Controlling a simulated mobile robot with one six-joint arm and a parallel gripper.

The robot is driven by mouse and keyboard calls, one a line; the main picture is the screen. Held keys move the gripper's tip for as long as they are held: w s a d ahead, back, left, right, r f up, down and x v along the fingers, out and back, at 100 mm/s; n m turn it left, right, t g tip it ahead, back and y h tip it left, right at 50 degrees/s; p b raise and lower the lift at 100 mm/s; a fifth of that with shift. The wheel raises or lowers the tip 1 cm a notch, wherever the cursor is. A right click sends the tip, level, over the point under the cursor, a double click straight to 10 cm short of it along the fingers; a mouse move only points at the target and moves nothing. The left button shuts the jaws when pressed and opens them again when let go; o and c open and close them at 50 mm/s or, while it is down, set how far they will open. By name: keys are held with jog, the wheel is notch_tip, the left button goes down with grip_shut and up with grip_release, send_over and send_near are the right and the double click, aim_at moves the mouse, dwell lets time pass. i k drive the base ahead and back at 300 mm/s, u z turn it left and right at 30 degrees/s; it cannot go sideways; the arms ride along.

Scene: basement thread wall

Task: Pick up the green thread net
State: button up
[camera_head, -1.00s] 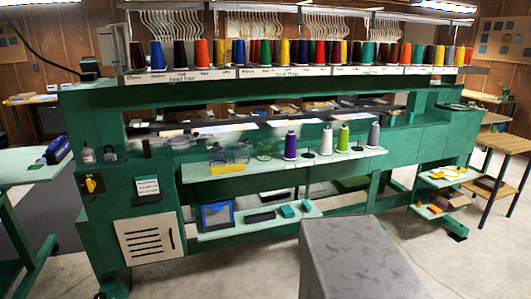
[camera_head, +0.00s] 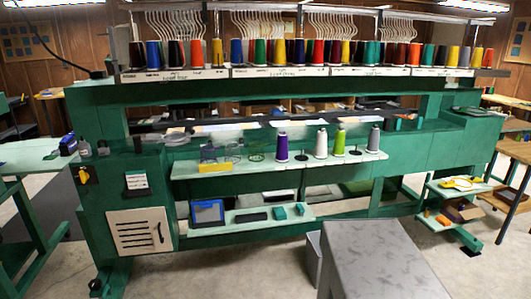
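A small, low green loop-like item (camera_head: 256,157) lies on the pale green shelf (camera_head: 215,168) of the machine, left of the purple thread cone (camera_head: 282,147). It looks like the green thread net, but it is too small to make out its mesh. A dark wire-like item (camera_head: 233,151) stands just left of it. My gripper is not in view.
A white cone (camera_head: 321,145), a lime green cone (camera_head: 340,143) and a grey cone (camera_head: 373,140) stand farther right on the shelf. A yellow item (camera_head: 212,167) is at its left end. Coloured cones line the top rack (camera_head: 280,71). Open floor (camera_head: 230,272) lies in front.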

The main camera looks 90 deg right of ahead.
aim_at(263, 144)
jog(key=u, duration=0.05)
jog(key=k, duration=1.45)
jog(key=z, duration=1.4)
jog(key=i, duration=1.05)
